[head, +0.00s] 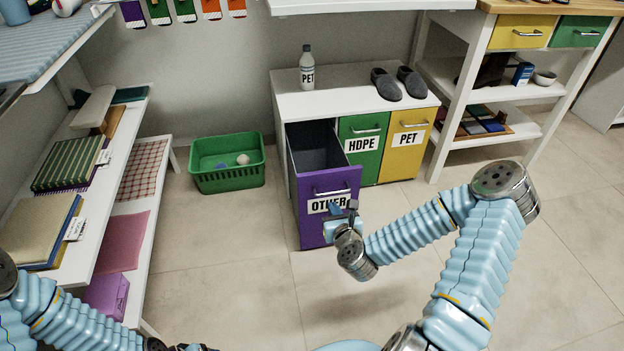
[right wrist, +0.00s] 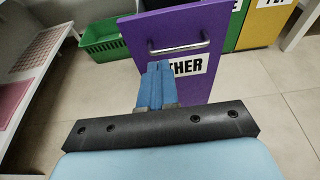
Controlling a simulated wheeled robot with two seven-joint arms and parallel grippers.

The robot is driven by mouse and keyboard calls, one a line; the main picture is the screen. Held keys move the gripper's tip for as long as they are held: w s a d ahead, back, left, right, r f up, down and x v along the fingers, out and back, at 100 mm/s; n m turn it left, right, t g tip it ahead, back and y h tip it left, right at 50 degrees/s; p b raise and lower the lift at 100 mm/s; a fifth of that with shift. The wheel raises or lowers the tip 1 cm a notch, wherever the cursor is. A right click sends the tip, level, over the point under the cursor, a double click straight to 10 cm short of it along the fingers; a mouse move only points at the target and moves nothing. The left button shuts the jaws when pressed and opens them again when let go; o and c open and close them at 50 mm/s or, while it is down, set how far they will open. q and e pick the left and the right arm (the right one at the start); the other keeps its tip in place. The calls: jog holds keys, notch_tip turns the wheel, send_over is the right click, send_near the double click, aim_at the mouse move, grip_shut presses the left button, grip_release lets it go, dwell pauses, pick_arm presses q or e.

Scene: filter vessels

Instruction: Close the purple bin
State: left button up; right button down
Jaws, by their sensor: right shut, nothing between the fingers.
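The purple bin (head: 327,214), labelled OTHER, is a drawer-like bin pulled out of the white cabinet (head: 286,99). Its dark inside shows from above. Its metal handle (head: 332,191) is near the top of the front, and it also shows in the right wrist view (right wrist: 179,47). My right gripper (head: 344,208) is shut and empty in front of the purple front, by the label. In the right wrist view its blue fingers (right wrist: 156,86) overlap the front just below the handle and cover part of the label. I cannot tell whether they touch. Only part of my left arm's end shows at the bottom edge.
The green HDPE bin (head: 363,146) and yellow PET bin (head: 405,145) beside it are shut. A bottle (head: 306,68) and dark slippers (head: 399,83) stand on the cabinet. A green basket (head: 228,178) is on the floor to the left. The floor in front is clear.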

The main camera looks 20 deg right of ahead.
aim_at(321, 181)
pick_arm(q)
jog(key=shift+d+r, duration=0.1)
jog(key=shift+r, duration=0.15)
pick_arm(e)
jog(key=x, duration=0.8)
jog(key=r+x, duration=0.1)
jog(key=x, duration=0.3)
jog(key=shift+w+f, duration=0.1)
jog(key=shift+w, duration=0.25)
pick_arm(q)
jog(key=shift+f, duration=0.1)
pick_arm(e)
jog(key=shift+w+d, duration=0.1)
